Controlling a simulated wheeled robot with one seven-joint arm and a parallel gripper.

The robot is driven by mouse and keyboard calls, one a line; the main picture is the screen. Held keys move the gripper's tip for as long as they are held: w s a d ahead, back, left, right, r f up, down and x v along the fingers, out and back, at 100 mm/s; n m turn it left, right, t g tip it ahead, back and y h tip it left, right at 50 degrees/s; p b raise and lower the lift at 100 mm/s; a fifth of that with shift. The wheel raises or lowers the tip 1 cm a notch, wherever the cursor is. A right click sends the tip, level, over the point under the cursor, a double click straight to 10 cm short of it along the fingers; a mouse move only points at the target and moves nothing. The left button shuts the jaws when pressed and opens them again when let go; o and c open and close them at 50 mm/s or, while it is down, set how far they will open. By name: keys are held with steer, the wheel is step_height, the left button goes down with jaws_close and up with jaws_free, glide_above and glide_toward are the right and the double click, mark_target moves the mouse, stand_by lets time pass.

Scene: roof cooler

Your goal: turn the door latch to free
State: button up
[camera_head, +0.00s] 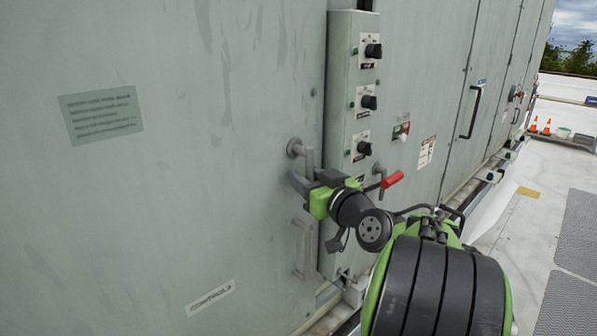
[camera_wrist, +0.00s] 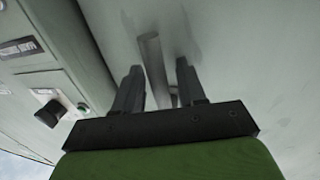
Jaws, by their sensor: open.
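The door latch (camera_head: 297,148) is a grey handle with a round base and a bent lever. It stands on the pale green door panel (camera_head: 230,190), left of the control box. In the head view its lever points downward, and its lower end is partly hidden by my gripper (camera_head: 302,180). In the wrist view the latch lever (camera_wrist: 152,65) stands between the two dark fingers of my gripper (camera_wrist: 159,70). The fingers are open on either side of it, with a visible gap. I cannot tell whether either finger touches it.
A control box (camera_head: 340,120) with several black knobs stands just right of the latch. A lever with a red grip (camera_head: 392,179) sits close beside my wrist. A fixed pull handle (camera_head: 303,248) is below. Free roof floor (camera_head: 510,235) lies to the right.

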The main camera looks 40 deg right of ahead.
steer(key=shift+s+a+r, duration=0.1)
steer(key=shift+s, duration=0.3)
steer(key=shift+w, duration=0.15)
jaws_close()
